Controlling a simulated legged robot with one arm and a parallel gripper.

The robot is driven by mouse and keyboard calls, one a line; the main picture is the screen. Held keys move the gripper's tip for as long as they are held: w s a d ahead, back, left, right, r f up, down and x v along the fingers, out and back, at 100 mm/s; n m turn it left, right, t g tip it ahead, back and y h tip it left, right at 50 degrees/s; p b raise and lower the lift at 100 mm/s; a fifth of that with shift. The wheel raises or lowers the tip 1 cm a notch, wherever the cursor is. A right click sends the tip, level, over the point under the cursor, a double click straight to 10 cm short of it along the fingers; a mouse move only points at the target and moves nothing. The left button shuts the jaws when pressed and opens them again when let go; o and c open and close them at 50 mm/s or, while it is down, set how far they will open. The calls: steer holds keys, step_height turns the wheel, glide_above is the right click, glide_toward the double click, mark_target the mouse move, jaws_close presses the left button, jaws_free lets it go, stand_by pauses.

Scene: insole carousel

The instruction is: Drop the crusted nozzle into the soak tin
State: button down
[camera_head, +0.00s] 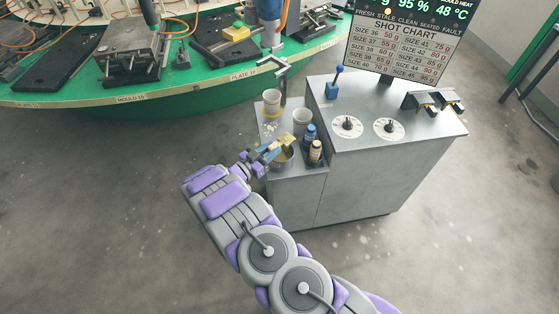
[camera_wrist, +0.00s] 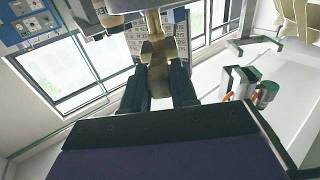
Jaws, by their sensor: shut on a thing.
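My gripper (camera_head: 273,151) reaches over the low side shelf of the grey cabinet and is shut on the crusted nozzle (camera_head: 286,140), a small tan-yellow piece. In the wrist view the dark fingers (camera_wrist: 159,78) clasp the nozzle (camera_wrist: 157,52) from both sides, and it sticks out beyond them. The soak tin (camera_head: 284,164) is a round grey tin on the shelf's front part. The gripper and nozzle are over or just beside the tin's rim and partly hide it. I cannot tell the exact height gap.
A blue bottle (camera_head: 309,136) and a dark bottle (camera_head: 315,153) stand just right of the tin. The cabinet (camera_head: 392,150) rises at right; the green carousel (camera_head: 200,88) lies behind.

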steer(key=shift+a, duration=0.15)
steer(key=c, duration=1.3)
jaws_free()
steer(key=shift+d, duration=0.3)
steer(key=shift+o, duration=1.3)
steer(key=shift+d+r, duration=0.1)
steer(key=shift+d, duration=0.25)
steer(key=shift+o, duration=1.3)
steer(key=shift+s+a, duration=0.1)
steer(key=shift+a, duration=0.45)
steer(key=shift+s+a, duration=0.2)
steer(key=p+v, duration=0.2)
steer(key=v, duration=1.4)
steer(key=shift+s+p, duration=0.25)
steer(key=shift+p, duration=0.15)
steer(key=shift+a, duration=0.1)
steer(key=shift+w, duration=0.1)
